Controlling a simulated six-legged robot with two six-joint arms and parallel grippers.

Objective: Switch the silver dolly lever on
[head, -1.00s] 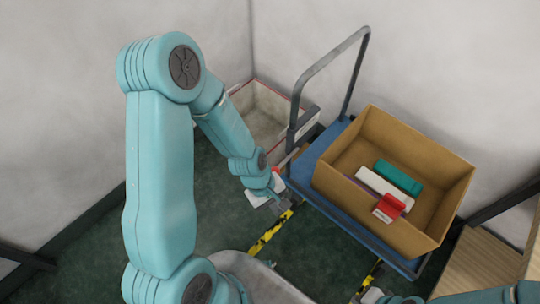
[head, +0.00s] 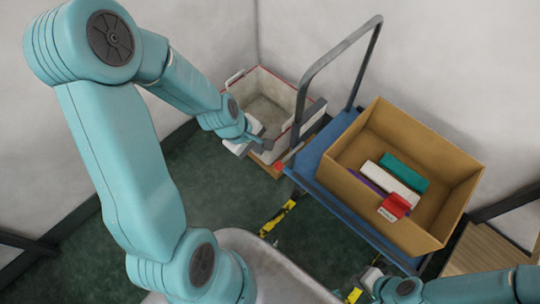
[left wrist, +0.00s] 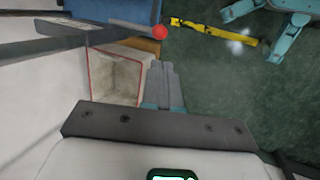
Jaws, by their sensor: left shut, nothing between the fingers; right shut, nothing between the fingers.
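The blue dolly (head: 322,143) stands at the back right with a tall grey push handle (head: 340,48). A small red knob (head: 278,165) shows at its left corner. In the left wrist view the red knob (left wrist: 160,32) sits on the end of a thin grey lever (left wrist: 125,27), near the dark handle bars. My left gripper (head: 266,145) is shut and empty, just above and left of the knob in the head view. In the left wrist view its fingertips (left wrist: 160,66) point toward the knob, with a gap in the picture. My right gripper (head: 370,277) is small at the lower edge, shut.
A cardboard box (head: 352,203) with red, white and green items stands on the dolly. A white red-rimmed bin (head: 312,104) is behind my left gripper against the walls. Yellow-black tape (head: 277,217) marks the green floor. A wooden surface (head: 485,250) is at the right.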

